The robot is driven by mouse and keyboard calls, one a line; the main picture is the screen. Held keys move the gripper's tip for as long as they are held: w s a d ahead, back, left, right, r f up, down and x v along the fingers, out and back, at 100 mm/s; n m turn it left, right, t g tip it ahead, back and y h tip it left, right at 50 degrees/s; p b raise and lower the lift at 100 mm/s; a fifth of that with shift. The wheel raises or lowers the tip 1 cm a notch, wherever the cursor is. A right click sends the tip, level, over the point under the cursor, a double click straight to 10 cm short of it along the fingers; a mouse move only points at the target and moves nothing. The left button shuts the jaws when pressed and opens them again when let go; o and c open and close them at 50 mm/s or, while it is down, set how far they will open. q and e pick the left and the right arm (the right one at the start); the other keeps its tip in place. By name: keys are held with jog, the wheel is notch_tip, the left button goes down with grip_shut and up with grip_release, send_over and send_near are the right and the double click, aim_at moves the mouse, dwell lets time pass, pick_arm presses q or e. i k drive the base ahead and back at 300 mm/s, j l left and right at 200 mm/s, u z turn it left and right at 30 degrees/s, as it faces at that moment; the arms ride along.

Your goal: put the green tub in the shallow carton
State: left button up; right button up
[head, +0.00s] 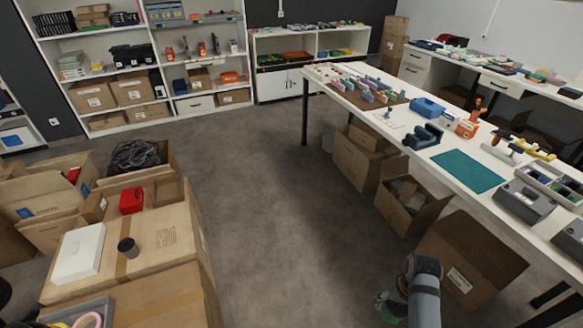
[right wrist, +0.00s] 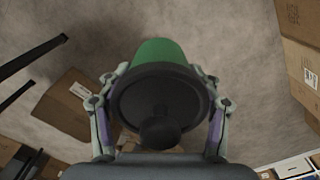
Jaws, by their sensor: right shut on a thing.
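The green tub (right wrist: 162,50) is in the right wrist view, with its dark lid and round knob facing the camera. My right gripper (right wrist: 163,98) is shut on it, with one finger on each side of the lid. In the head view my right gripper (head: 385,304) is low at the right, over the floor in front of the table; a bit of green shows there, but the tub is mostly hidden by my arm. Several open cartons stand at the left, one of them a carton holding a dark bundle (head: 135,155); I cannot tell which is the shallow carton.
A big closed carton (head: 150,240) at the left bears a white box (head: 78,253), a red box (head: 131,200) and a dark cup (head: 128,247). A white table (head: 440,150) with tools stands at the right, cartons (head: 405,205) beneath it. The floor (head: 270,200) between is clear.

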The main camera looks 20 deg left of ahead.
aim_at(170, 193)
jog(key=i+l, duration=0.65)
jog(key=i, duration=0.15)
jog(key=i+j+u, duration=0.1)
jog(key=i+u, duration=0.55)
jog(key=u, duration=0.2)
jog(key=i+u, duration=0.7)
jog(key=u, duration=0.15)
jog(key=i+l+u, duration=0.1)
jog(key=i+u, duration=0.15)
jog(key=u, duration=0.2)
jog(key=i+l+u, duration=0.2)
jog(key=u, duration=0.25)
jog(key=i+l+u, duration=0.3)
jog(key=u, duration=0.15)
jog(key=i+l+u, duration=0.2)
jog(key=u, duration=0.15)
jog(key=i+l+u, duration=0.2)
jog(key=u, duration=0.2)
jog(key=i+l+u, duration=0.1)
jog(key=l+u, duration=0.25)
